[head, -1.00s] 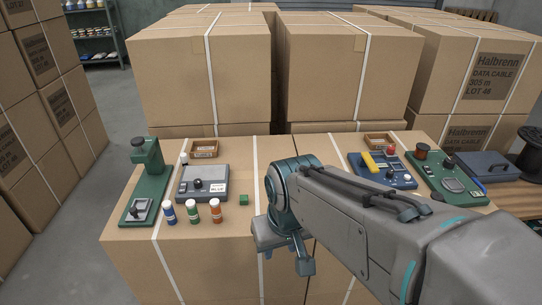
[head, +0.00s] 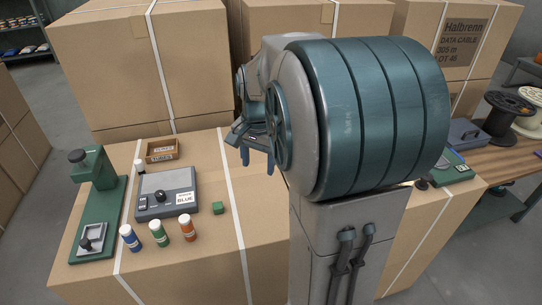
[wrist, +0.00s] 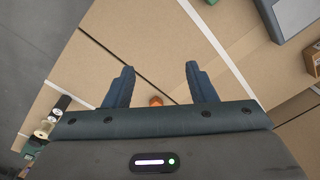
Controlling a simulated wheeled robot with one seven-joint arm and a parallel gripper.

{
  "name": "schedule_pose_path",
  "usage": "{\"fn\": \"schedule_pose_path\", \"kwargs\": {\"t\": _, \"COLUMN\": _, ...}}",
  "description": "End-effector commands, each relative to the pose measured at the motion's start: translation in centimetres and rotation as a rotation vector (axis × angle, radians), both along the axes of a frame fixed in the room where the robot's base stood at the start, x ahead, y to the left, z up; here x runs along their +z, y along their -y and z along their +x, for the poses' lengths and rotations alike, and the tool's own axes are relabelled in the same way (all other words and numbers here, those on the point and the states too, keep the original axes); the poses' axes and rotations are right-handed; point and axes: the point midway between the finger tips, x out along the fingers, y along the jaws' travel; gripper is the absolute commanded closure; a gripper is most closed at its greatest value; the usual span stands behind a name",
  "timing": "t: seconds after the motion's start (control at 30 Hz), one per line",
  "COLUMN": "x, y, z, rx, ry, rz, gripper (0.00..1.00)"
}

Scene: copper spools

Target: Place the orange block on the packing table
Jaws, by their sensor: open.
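A small orange block (wrist: 156,101) shows in the wrist view, low between my fingers and partly cut off by the gripper's body. It appears to lie on the tan carton top (wrist: 160,75), below the fingers and apart from them. In the head view my arm hides it. My gripper (head: 258,160) is open and empty, pointing down above the carton top; both fingers show in the wrist view (wrist: 160,66). A wooden table (head: 505,165) adjoins the cartons at the right; I cannot tell whether it is the packing table.
Left on the carton top stand a green press (head: 97,205), a grey device (head: 166,192), several small bottles (head: 160,233), a green cube (head: 218,208) and a small wooden box (head: 162,151). Tall cartons (head: 145,65) stand behind. Spools (head: 508,112) stand at the right.

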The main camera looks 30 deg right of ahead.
Motion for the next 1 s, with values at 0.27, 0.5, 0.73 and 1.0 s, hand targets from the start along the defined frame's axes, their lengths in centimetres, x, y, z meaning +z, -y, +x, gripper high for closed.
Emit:
{"fn": "schedule_pose_path", "kwargs": {"t": 0.27, "x": -2.3, "y": 7.5, "z": 7.0, "rx": -0.544, "ry": -0.046, "rz": -0.180, "gripper": 0.49}}
{"fn": "schedule_pose_path", "kwargs": {"t": 0.5, "x": -1.7, "y": 10.5, "z": 10.3, "rx": -0.818, "ry": 0.003, "rz": -0.334, "gripper": 0.49}}
{"fn": "schedule_pose_path", "kwargs": {"t": 0.73, "x": -2.6, "y": 11.6, "z": 10.9, "rx": -0.886, "ry": 0.021, "rz": -0.375, "gripper": 0.49}}
{"fn": "schedule_pose_path", "kwargs": {"t": 1.0, "x": -7.4, "y": 13.5, "z": 10.3, "rx": -0.886, "ry": 0.021, "rz": -0.374, "gripper": 0.49}}
